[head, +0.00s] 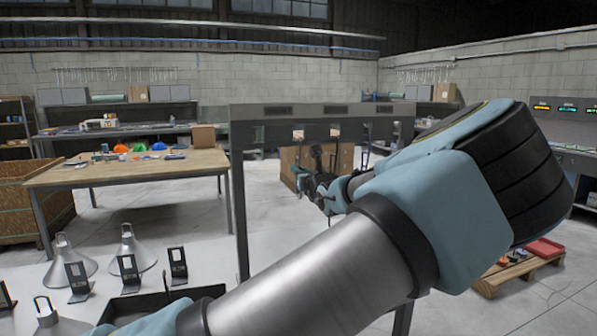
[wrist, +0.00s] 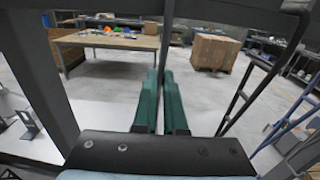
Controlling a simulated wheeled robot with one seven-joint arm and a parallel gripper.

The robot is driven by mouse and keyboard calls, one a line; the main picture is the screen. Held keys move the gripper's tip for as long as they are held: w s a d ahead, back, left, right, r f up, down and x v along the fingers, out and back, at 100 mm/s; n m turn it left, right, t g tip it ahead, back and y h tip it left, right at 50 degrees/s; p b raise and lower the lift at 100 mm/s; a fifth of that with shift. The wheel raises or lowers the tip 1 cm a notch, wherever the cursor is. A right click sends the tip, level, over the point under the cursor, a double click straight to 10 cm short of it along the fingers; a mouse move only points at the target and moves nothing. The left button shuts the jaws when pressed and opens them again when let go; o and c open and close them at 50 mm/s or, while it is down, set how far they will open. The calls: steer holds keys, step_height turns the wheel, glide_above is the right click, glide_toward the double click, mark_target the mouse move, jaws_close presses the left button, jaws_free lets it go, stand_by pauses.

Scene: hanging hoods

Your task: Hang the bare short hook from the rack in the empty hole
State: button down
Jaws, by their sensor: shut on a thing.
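My gripper (wrist: 160,100) shows teal fingers close together in the wrist view, with a thin dark upright bar, apparently the short hook (wrist: 167,45), between them. In the head view my gripper (head: 326,195) is just below the rack's beam, partly hidden by my arm; a dark upright piece shows above it. The rack (head: 240,180) is a dark frame with labels and pale openings along its beam. Thin dark hanging frames (wrist: 240,90) are right of my gripper in the wrist view. I cannot tell which opening is empty.
Several metal cone hoods (head: 128,250) and black slotted stands (head: 177,265) are on the white surface at lower left, near a dark tray (head: 150,308). A wooden table (head: 130,172) stands behind. Cardboard boxes (wrist: 213,52) stand beyond the rack. The floor between is clear.

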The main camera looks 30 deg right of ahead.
mark_target(299, 161)
steer(key=shift+r, duration=0.2)
stand_by(0.3)
steer(key=shift+r+p, duration=0.85)
steer(key=shift+r, duration=0.35)
steer(key=shift+s, duration=0.2)
steer(key=shift+s+a, duration=0.15)
steer(key=shift+s, duration=0.65)
steer(key=shift+s+a, duration=0.1)
steer(key=shift+s, duration=0.7)
steer(key=s+a+p, duration=0.1)
steer(key=s, duration=0.9)
steer(key=shift+r, duration=0.15)
steer(key=shift+a, duration=0.1)
